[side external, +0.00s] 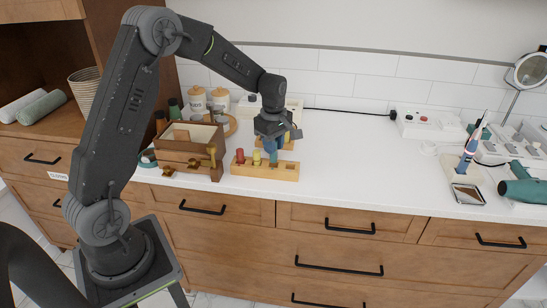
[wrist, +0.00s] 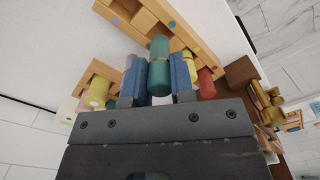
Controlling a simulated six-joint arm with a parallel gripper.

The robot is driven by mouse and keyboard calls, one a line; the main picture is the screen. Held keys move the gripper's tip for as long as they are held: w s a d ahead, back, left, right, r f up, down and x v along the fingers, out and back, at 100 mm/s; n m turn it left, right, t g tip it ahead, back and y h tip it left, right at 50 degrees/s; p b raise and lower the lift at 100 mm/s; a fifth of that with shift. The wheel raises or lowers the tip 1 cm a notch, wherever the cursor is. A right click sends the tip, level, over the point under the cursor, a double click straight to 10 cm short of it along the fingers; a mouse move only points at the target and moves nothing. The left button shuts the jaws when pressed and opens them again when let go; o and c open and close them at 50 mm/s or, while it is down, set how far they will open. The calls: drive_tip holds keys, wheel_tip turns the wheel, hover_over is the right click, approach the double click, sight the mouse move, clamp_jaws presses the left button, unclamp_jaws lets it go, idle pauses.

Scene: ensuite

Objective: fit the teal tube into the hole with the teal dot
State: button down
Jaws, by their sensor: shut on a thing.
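My gripper (wrist: 160,78) is shut on the teal tube (wrist: 160,66), with its blue fingers on either side of it. In the side view my gripper (side external: 271,146) points down over the front wooden block (side external: 285,172), and the tube's lower part (side external: 273,158) shows below the fingers. In the wrist view the tube's far end overlaps the block (wrist: 150,20). I cannot tell whether it is inside a hole. A teal dot (wrist: 172,24) shows on the block near that end, and a purple dot (wrist: 115,21) is farther left.
A red tube (side external: 240,156) and a yellow tube (side external: 256,158) stand in the front block. A second wooden block (wrist: 88,78) with a yellow tube (wrist: 98,92) is behind. A wooden box (side external: 185,160) stands close on the left.

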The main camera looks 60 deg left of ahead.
sight(273, 161)
drive_tip(key=shift+f, duration=2)
drive_tip(key=c, duration=1)
unclamp_jaws()
drive_tip(key=shift+f, duration=0.1)
